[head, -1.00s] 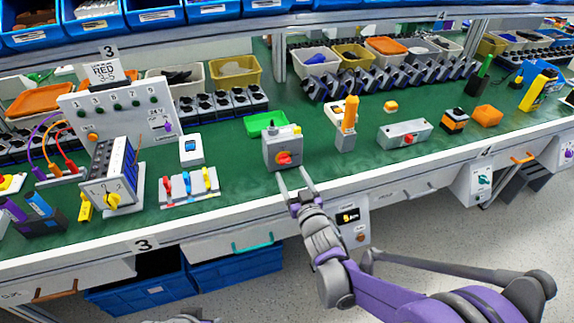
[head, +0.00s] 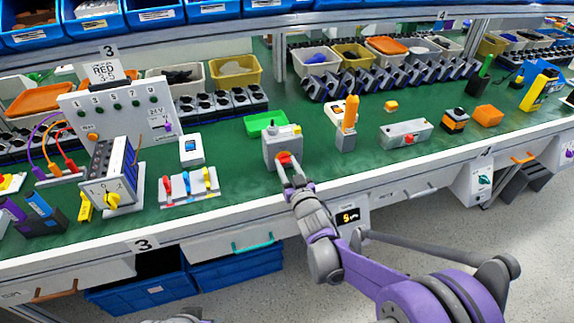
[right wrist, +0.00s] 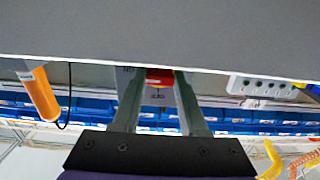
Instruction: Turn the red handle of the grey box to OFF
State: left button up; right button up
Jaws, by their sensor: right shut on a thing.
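The grey box (head: 279,142) stands on the green bench top near its front edge, in the middle of the head view. Its red handle (head: 284,157) is on the front face. My right gripper (head: 287,168) reaches up to that face, and its fingers are shut on the red handle. In the right wrist view the red handle (right wrist: 159,77) shows between the two finger ends. The fingers hide part of the handle, and I cannot read which mark it points at. Of my left arm only a small piece may show at the bottom edge; its gripper is not seen.
A block with coloured levers (head: 189,187) lies left of the box, and a green tray (head: 265,122) is behind it. A device with an orange handle (head: 347,125) stands to the right. A grey box with a red button (head: 406,133) is further right.

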grip_shut()
jog(key=shift+n, duration=0.3)
jog(key=n, duration=0.3)
jog(key=shift+n+p, duration=0.4)
jog(key=n+p, duration=0.1)
jog(key=n, duration=0.3)
jog(key=n+p, duration=0.1)
jog(key=n, duration=0.4)
jog(key=shift+n+p, duration=0.75)
jog(key=shift+n, duration=1.45)
